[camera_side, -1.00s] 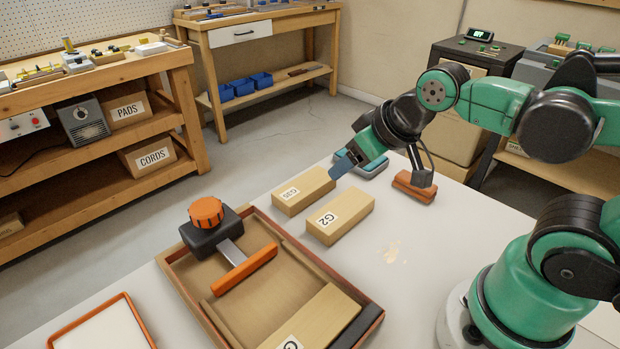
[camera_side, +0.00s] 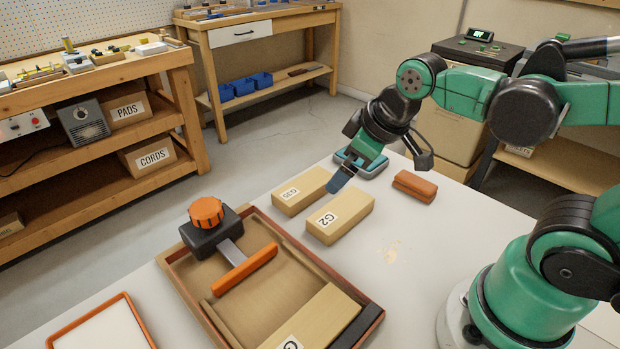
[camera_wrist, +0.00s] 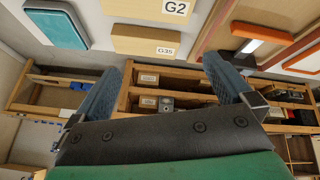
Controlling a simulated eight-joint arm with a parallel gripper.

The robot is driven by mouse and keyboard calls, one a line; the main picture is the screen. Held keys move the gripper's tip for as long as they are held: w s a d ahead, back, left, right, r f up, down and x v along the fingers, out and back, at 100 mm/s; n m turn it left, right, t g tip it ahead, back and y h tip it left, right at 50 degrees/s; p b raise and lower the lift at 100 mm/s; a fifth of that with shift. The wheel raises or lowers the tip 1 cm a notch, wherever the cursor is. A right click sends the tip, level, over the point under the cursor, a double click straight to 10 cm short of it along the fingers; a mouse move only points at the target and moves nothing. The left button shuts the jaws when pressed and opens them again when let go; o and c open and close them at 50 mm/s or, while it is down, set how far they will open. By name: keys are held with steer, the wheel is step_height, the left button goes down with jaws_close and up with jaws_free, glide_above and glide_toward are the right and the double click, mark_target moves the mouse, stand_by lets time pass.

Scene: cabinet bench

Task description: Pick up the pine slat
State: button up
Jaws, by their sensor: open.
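Several pale wooden blocks are in view, and I cannot tell for sure which is the pine slat. The G2 block (camera_side: 340,217) and the G35 block (camera_side: 302,192) lie on the bench top, apart and roughly parallel. Another pale block (camera_side: 318,318) lies in the shallow tray (camera_side: 369,319), its label partly cut off. My gripper (camera_side: 338,183) is open above the bench, around the gap between G35 and G2 in the side view. In the wrist view, G35 (camera_wrist: 145,41) shows beyond the spread, empty fingers, with G2 (camera_wrist: 146,8) at the top edge.
The tray also holds a dark clamp with an orange knob (camera_side: 206,212) and an orange bar (camera_side: 245,270). A teal-topped block (camera_side: 361,163) and a reddish-brown block (camera_side: 414,186) lie behind. An orange-rimmed white tray (camera_side: 102,328) is front left.

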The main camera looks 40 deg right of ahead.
mark_target(342, 208)
steer(key=f+n+g, duration=0.1)
steer(key=n, duration=0.1)
steer(key=w+d+f+n+g, duration=0.1)
steer(key=n, duration=0.2)
steer(key=w+f+n+g, duration=0.1)
steer(key=n, duration=0.2)
steer(key=shift+d+f+g, duration=0.3)
steer(key=f+n, duration=0.1)
steer(key=n, duration=0.1)
steer(key=f+n+g, duration=0.1)
steer(key=n, duration=0.1)
steer(key=d+f+n+g, duration=0.1)
steer(key=n, duration=0.1)
steer(key=shift+w+f, duration=0.25)
steer(key=shift+f, duration=2.85)
steer(key=c, duration=1.3)
steer(key=shift+r, duration=0.1)
